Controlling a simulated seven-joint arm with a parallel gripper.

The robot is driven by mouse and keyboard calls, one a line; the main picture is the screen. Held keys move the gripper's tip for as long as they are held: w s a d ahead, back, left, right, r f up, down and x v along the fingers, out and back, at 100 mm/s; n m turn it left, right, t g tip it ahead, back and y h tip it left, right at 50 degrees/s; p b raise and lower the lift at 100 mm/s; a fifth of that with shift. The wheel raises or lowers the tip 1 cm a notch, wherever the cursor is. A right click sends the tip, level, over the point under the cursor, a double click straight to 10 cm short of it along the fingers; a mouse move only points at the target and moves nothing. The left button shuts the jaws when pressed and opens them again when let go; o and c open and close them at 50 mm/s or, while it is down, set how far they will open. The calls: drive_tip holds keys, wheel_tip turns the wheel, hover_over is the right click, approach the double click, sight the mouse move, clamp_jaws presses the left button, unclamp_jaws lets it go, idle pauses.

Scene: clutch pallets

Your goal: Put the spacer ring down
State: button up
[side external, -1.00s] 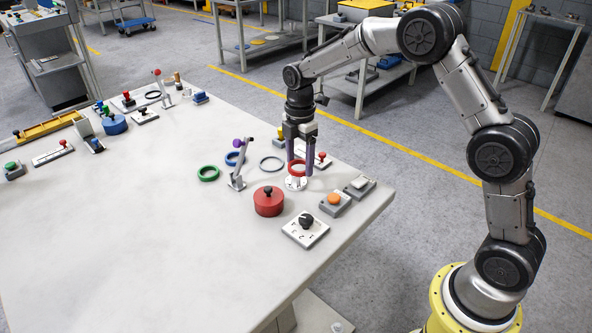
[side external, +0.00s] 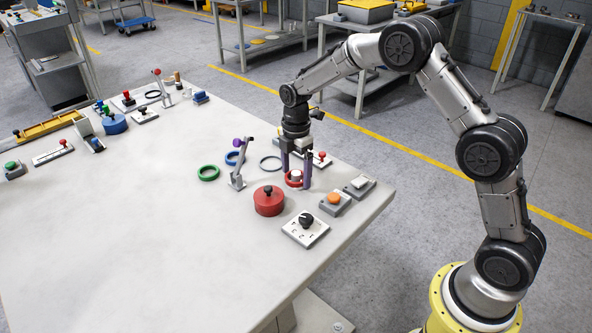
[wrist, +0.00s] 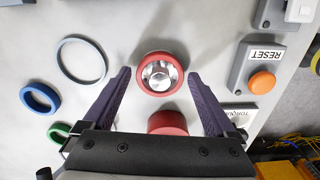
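The red spacer ring (wrist: 160,92) sits around a round silver hub (wrist: 159,72) in the wrist view. It also shows low near the tabletop in the side view (side external: 291,184). My gripper (wrist: 159,75) has its two purple fingers on either side of the ring. A gap shows between each fingertip and the ring, so the gripper is open and holds nothing. The fingers point down at the table and partly cover the ring in the side view. Whether the ring lies fully flat on the hub's base is hard to tell.
A red canister (side external: 268,202) stands close in front. A lever with a purple knob (side external: 237,163) stands to the left. Green (side external: 208,173), blue (wrist: 40,98) and grey (wrist: 81,39) rings lie nearby. An orange RESET button (wrist: 262,82) and a selector switch (side external: 305,228) are right.

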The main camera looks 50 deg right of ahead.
drive_tip(key=shift+o, duration=0.2)
drive_tip(key=shift+r, duration=0.4)
drive_tip(key=s+r+m+t, duration=0.1)
drive_tip(key=s+r+m, duration=0.15)
drive_tip(key=r, duration=0.65)
drive_tip(key=s+r+m, duration=0.1)
drive_tip(key=s+r, duration=0.3)
drive_tip(key=r, duration=0.6)
drive_tip(key=s+a+m+t, duration=0.2)
drive_tip(key=s+m, duration=1.1)
drive_tip(key=s, duration=1.3)
drive_tip(key=f+t, duration=0.1)
drive_tip(key=t, duration=0.1)
drive_tip(key=shift+s+a+t, duration=0.15)
drive_tip(key=shift+t, duration=0.15)
drive_tip(key=shift+m, duration=0.25)
